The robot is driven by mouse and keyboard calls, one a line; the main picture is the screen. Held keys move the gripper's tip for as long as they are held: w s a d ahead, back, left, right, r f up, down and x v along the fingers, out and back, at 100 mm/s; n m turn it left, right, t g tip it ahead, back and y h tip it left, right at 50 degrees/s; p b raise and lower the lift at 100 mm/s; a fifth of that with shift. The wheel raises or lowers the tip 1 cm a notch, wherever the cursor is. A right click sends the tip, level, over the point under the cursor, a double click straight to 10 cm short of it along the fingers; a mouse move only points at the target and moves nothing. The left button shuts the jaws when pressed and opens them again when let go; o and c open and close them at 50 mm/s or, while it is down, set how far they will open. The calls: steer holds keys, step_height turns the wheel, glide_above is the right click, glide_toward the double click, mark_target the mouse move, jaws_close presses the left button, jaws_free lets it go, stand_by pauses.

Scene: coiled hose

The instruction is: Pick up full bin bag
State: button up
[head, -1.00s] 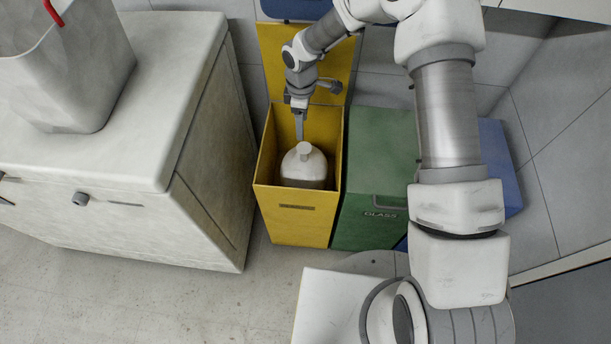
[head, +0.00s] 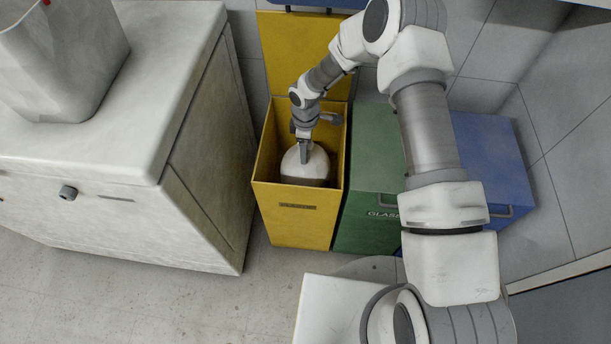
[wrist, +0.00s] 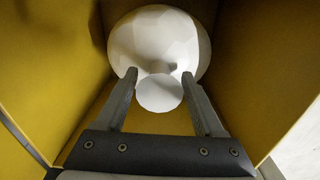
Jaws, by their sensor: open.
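The full bin bag (head: 305,167) is white and rounded with a knotted top, and sits inside the open yellow bin (head: 297,222). The lower part of the bag looks dark in the head view. My gripper (head: 304,158) reaches down into the bin at the bag's top. In the wrist view the bag (wrist: 160,38) lies just past my fingertips. My gripper (wrist: 160,82) is open, with one finger on each side of the bag's pale round top knot (wrist: 159,94). I cannot tell whether the fingers touch it.
The yellow bin's walls stand close around my gripper, and its lid is raised behind. A green bin (head: 372,215) marked GLASS and a blue bin (head: 492,165) stand to the right. A white cabinet (head: 95,165) with a grey bag-like container (head: 62,62) stands left.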

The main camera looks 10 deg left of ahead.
jaws_close()
stand_by(0.3)
stand_by(1.1)
